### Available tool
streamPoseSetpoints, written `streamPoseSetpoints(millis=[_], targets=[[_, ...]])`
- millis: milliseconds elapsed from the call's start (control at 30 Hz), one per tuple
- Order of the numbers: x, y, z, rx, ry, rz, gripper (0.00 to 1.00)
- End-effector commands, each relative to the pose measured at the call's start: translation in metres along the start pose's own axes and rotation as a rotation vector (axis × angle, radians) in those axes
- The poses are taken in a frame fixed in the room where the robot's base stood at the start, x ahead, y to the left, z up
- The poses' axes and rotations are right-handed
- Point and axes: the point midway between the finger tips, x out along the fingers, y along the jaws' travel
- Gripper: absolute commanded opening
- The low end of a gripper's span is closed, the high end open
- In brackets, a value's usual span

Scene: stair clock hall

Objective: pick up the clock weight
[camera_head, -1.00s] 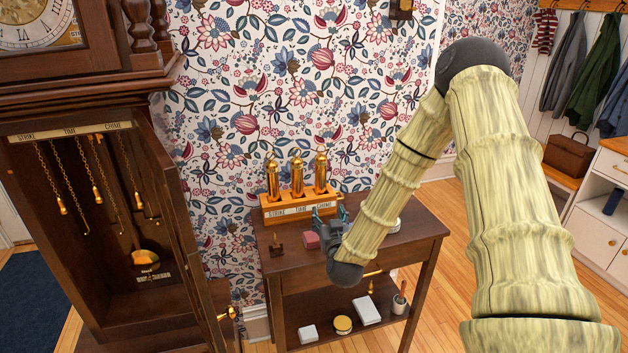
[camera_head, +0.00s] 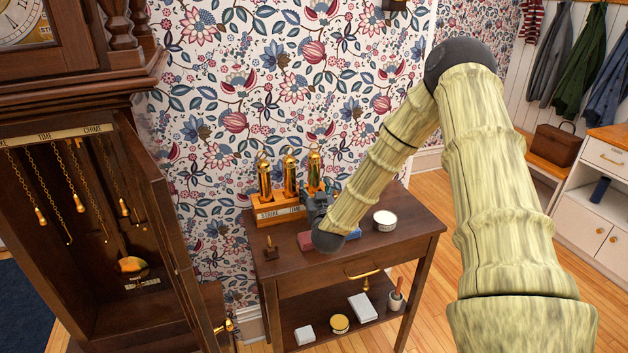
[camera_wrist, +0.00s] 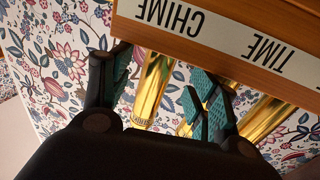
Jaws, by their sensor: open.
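Three brass clock weights stand upright in a wooden rack (camera_head: 265,215) labelled STRIKE, TIME, CHIME; the rack's lettering is upside down in the wrist view (camera_wrist: 225,40). The strike weight (camera_head: 264,180) is at the left, the time weight (camera_head: 289,174) in the middle and the chime weight (camera_head: 314,168) at the right. My gripper (camera_head: 317,197) is open at the rack's chime end. In the wrist view my open fingers (camera_wrist: 160,70) appear on either side of the chime weight (camera_wrist: 152,85); contact cannot be told. The right finger partly hides more brass behind it.
The rack stands on a dark wooden table (camera_head: 400,240) against papered wall. A white-topped tin (camera_head: 385,220), a red block (camera_head: 305,240) and a small wooden stand (camera_head: 270,251) share its top. The open clock case (camera_head: 90,230) with hanging chains is at the left.

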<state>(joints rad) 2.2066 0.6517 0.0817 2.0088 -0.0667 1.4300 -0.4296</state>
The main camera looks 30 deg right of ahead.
Motion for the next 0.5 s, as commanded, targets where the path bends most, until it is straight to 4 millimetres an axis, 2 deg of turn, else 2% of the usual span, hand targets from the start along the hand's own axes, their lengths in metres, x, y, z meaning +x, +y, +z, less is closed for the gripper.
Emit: streamPoseSetpoints(millis=[300, 500], targets=[[0.038, 0.002, 0.001, 0.000, 0.001, 0.000, 0.60], [0.043, 0.002, 0.002, -0.001, 0.000, -0.001, 0.60]])
